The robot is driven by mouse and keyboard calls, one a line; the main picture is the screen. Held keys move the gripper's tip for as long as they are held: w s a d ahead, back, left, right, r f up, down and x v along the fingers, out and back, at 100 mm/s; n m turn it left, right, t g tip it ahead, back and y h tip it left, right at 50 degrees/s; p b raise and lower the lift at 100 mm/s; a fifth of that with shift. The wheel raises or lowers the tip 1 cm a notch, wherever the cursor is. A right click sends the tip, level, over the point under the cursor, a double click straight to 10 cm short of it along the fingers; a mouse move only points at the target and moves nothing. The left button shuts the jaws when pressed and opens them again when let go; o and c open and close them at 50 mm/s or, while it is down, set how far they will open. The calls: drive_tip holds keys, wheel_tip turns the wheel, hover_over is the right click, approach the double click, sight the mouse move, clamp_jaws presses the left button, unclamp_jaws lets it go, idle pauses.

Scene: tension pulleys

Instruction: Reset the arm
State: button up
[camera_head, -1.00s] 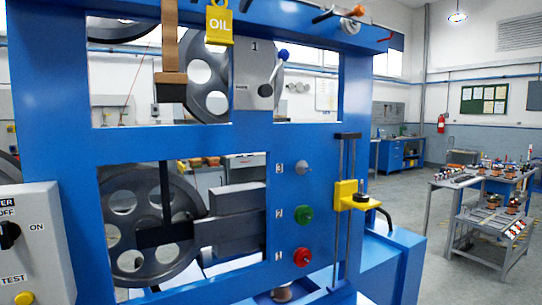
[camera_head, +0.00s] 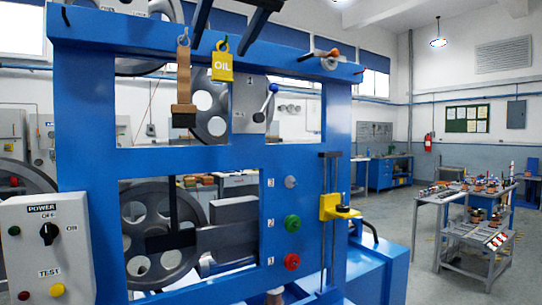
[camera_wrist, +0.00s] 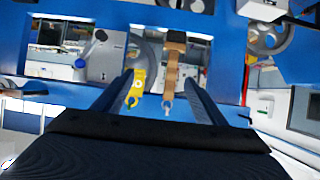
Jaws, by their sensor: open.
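My gripper (camera_head: 220,48) reaches in from the top edge of the head view, its two dark fingers spread apart. In the wrist view my gripper (camera_wrist: 157,80) is open with nothing held between the fingers. Beyond the fingers, a yellow OIL tag (camera_head: 222,67) and a brown brush-like piece (camera_head: 184,88) hang from the blue frame (camera_head: 180,158). In the wrist view the yellow tag (camera_wrist: 138,82) and the brown piece (camera_wrist: 173,65) show between the fingers; contact cannot be told.
A grey POWER and TEST control box (camera_head: 45,245) is at the left. A blue-knobbed lever (camera_head: 268,97), buttons, a yellow slider block (camera_head: 336,206) and spoked pulleys (camera_head: 160,232) are on the frame. A grey cart (camera_head: 470,222) with parts stands at the right. Floor shows between frame and cart.

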drive_tip(key=w+d+f+m+g+h, duration=0.15)
drive_tip(key=d+f, duration=0.35)
drive_tip(key=f, duration=0.8)
drive_tip(key=w+d+f+m+g+h, duration=0.1)
drive_tip(key=w+d+f+g+h, duration=0.3)
drive_tip(key=f, duration=0.9)
drive_tip(key=w+d+f+m+t+y, duration=0.1)
drive_tip(key=d+f, duration=0.4)
drive_tip(key=f, duration=0.8)
drive_tip(key=s+d+f+m+g, duration=0.1)
drive_tip(key=s+d+f, duration=0.3)
drive_tip(key=s+f, duration=0.2)
drive_tip(key=s+d+f+g+h, duration=0.1)
drive_tip(key=s+d+f, duration=0.4)
drive_tip(key=f, duration=0.6)
drive_tip(key=s+d+f+m+g+h, duration=0.1)
drive_tip(key=s+d+f+g, duration=0.2)
drive_tip(key=s+d+f, duration=0.2)
wheel_tip(320, 180, down, 4)
drive_tip(key=shift+s+d+r+m, duration=0.1)
drive_tip(key=shift+s+d+m, duration=0.2)
drive_tip(key=shift+s, duration=0.75)
drive_tip(key=shift+w+a, duration=0.1)
